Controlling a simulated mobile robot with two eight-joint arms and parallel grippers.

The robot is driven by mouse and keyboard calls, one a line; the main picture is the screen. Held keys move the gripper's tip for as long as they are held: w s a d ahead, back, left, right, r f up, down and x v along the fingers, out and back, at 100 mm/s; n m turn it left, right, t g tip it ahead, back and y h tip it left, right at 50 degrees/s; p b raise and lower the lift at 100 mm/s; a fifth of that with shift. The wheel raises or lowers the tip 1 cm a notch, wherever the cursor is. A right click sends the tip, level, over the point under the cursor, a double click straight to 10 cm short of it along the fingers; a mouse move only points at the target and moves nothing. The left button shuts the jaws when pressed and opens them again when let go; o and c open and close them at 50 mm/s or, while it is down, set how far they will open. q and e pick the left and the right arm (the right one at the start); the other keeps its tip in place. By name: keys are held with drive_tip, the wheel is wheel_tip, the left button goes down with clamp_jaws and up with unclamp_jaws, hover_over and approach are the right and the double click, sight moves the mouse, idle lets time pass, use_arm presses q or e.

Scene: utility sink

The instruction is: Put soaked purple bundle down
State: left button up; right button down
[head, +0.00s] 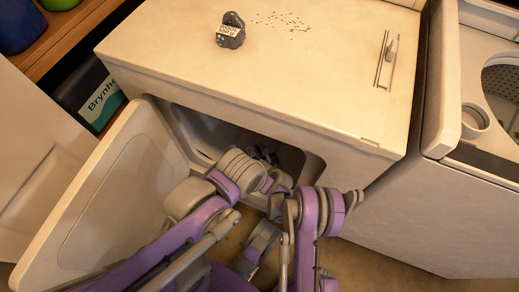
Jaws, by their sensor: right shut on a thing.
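No purple bundle can be made out in the head view. My right gripper (268,157) is inside the dark opening of the white cabinet (240,95), largely hidden behind arm links. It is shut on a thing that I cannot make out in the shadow. My left gripper cannot be made out; the purple and grey arm links crowd together in front of the opening and cover much of it.
The cabinet's door (110,185) hangs open at left. A dark, labelled lump (231,31) and scattered dark specks (283,22) lie on the cabinet top, otherwise largely clear. A white machine (450,215) with a round drum stands at right. A wooden shelf (70,35) is at upper left.

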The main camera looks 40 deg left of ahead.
drive_tip(key=shift+f, duration=0.25)
drive_tip(key=shift+f, duration=0.1)
drive_tip(key=shift+f, duration=0.1)
drive_tip(key=c, duration=0.7)
unclamp_jaws()
